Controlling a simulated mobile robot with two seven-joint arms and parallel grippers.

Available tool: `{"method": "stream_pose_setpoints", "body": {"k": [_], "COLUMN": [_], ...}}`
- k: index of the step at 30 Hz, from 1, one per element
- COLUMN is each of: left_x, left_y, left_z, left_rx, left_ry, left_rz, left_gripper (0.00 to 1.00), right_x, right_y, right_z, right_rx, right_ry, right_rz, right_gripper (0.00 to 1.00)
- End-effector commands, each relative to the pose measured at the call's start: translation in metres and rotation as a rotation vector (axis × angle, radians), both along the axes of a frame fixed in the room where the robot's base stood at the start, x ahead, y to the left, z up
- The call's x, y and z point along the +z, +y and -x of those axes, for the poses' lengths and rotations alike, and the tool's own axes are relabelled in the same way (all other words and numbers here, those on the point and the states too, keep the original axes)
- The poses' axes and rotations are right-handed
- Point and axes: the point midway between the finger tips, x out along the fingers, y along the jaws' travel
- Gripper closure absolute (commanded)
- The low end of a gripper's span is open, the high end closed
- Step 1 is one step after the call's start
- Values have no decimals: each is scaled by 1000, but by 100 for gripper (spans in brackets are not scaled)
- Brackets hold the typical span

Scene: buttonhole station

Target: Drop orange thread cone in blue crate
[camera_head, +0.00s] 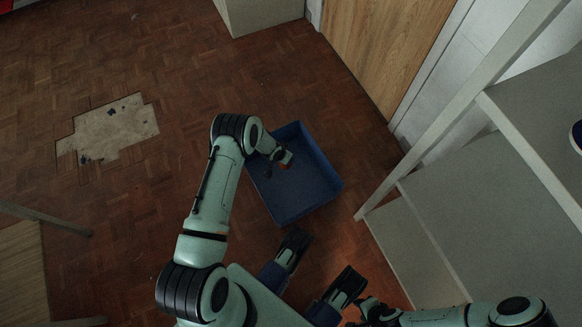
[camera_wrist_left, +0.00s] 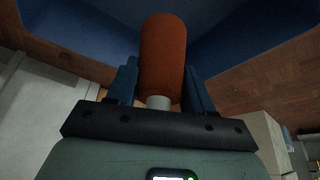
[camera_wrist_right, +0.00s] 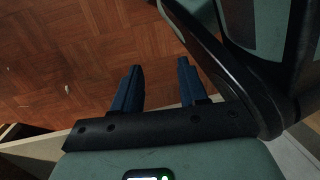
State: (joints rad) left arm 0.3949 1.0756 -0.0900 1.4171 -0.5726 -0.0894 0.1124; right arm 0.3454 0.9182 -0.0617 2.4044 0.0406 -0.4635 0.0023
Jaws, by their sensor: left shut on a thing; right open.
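The blue crate (camera_head: 318,188) stands open on the floor, near the middle of the head view. My left gripper (camera_head: 283,160) is over the crate's upper left part. It is shut on the orange thread cone (camera_wrist_left: 163,52), which sits between the two blue fingers with its pale end toward the palm. The crate's blue inside (camera_wrist_left: 240,45) fills the background behind the cone in the left wrist view. The cone's height above the crate floor is hard to judge. My right gripper (camera_wrist_right: 160,75) is open and empty, with floor beyond it.
A grey shelf unit (camera_head: 480,225) stands right of the crate, its post close by. A wooden door (camera_head: 385,45) and a pale box (camera_head: 260,14) are at the top. The parquet floor left of the crate is clear, with a bare patch (camera_head: 108,130).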

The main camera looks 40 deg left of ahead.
Motion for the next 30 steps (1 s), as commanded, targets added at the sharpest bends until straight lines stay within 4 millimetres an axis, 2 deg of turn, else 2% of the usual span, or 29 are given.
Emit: {"method": "stream_pose_setpoints", "body": {"k": [3, 9, 22, 23, 25, 30], "left_x": [-13, -24, -27, -27, -27, -27], "left_y": [0, 0, 0, 0, 0, 0], "left_z": [0, 0, 0, 0, 0, 0], "left_rx": [0, 0, 0, 0, 0, 0], "left_ry": [0, 0, 0, 0, 0, 0], "left_rz": [0, -1, -1, -1, -1, -1], "left_gripper": [81, 81, 81, 42, 19, 19], "right_x": [-11, -17, -19, -19, -19, -19], "right_y": [-2, -4, -4, -4, -4, -4], "right_z": [15, 32, 39, 39, 39, 39], "right_rx": [-5, -11, -13, -13, -13, -12], "right_ry": [51, 107, 129, 129, 129, 128], "right_rz": [-3, -7, -9, -9, -9, -9], "right_gripper": [57, 57, 57, 57, 57, 57]}}
